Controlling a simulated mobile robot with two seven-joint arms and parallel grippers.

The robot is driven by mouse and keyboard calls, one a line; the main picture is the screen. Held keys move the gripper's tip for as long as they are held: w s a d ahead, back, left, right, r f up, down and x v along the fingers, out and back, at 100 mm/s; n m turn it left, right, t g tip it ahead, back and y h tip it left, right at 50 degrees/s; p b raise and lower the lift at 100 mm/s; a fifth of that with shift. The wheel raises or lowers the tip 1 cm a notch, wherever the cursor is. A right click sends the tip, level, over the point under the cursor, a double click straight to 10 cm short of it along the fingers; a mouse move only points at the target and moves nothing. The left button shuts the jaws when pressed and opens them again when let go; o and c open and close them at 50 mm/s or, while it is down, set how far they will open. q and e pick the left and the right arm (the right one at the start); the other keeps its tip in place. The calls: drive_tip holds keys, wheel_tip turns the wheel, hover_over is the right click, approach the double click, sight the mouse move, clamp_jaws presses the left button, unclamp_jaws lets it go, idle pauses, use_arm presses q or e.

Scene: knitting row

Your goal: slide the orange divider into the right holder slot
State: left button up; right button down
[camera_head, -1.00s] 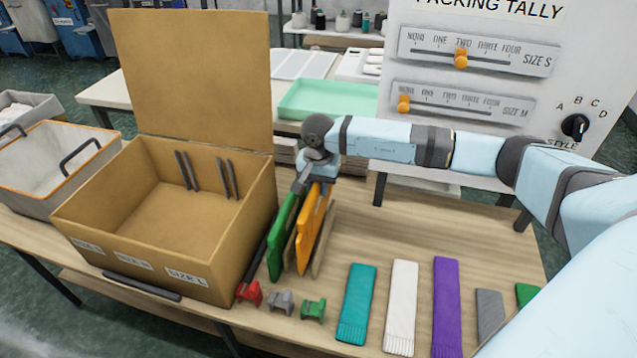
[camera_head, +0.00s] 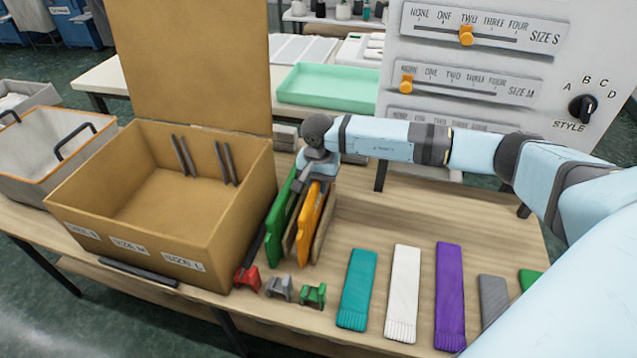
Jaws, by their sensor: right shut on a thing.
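The orange divider (camera_head: 308,228) stands on edge in a wooden rack (camera_head: 322,236) just right of the open cardboard box (camera_head: 215,262). A green divider (camera_head: 279,222) stands beside it on the left. My right gripper (camera_head: 314,180) is over the top of the dividers, shut on the orange divider's top edge; its fingertips are partly hidden. Inside the box, dark upright strips form a left pair (camera_head: 183,156) and a right pair (camera_head: 226,163) on the back wall. No divider shows between them. My left gripper is not in view.
Red (camera_head: 247,279), grey (camera_head: 279,288) and green (camera_head: 313,295) small pieces sit near the front edge. Teal (camera_head: 357,290), white (camera_head: 403,293) and purple (camera_head: 449,296) knitted pieces lie to the right. The box's raised lid (camera_head: 197,65) stands behind it.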

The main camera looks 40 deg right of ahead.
drive_tip(key=c, duration=0.9)
unclamp_jaws()
drive_tip(key=shift+r, duration=0.1)
wheel_tip(320, 180, up, 12)
drive_tip(key=shift+r, duration=0.85)
drive_tip(key=shift+f, duration=0.1)
